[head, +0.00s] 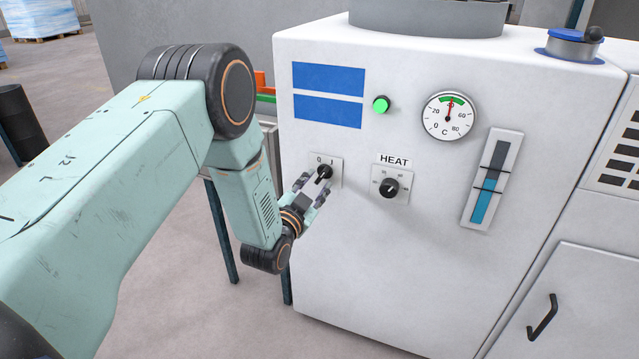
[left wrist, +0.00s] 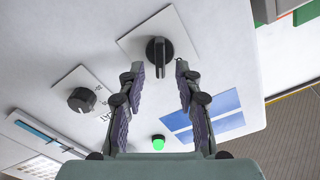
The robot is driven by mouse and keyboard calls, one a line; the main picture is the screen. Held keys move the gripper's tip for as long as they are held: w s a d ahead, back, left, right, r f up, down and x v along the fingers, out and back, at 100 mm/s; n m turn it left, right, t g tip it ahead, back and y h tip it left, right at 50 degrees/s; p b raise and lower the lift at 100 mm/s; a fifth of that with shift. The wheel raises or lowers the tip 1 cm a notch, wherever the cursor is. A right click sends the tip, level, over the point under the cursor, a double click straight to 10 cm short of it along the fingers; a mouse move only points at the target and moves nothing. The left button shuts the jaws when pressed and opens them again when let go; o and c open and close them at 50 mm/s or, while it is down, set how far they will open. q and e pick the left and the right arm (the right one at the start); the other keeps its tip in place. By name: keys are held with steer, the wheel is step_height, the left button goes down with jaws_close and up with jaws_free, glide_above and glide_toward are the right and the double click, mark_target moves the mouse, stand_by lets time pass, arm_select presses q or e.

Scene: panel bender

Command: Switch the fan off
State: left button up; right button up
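The black rotary switch (head: 325,172) sits on a small plate marked O and I on the white machine's front. Its grip appears to lean toward the I in the head view. The switch also shows in the left wrist view (left wrist: 159,52), just past the fingertips and between them. My left gripper (head: 313,186) is open in front of the switch, one finger to each side; I cannot tell whether the fingers touch it. The green lamp (head: 381,104) above it looks lit. My right gripper is not in view.
A HEAT knob (head: 390,187) is to the right of the switch. A round temperature dial (head: 448,116) and a blue level gauge (head: 490,180) are farther right. A black door handle (head: 542,317) sticks out at lower right. The floor left of the machine holds a dark drum (head: 20,120).

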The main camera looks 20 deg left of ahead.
mark_target(323, 175)
arm_select(q)
steer(key=shift+w, duration=1.35)
steer(key=shift+c, duration=0.3)
jaws_close()
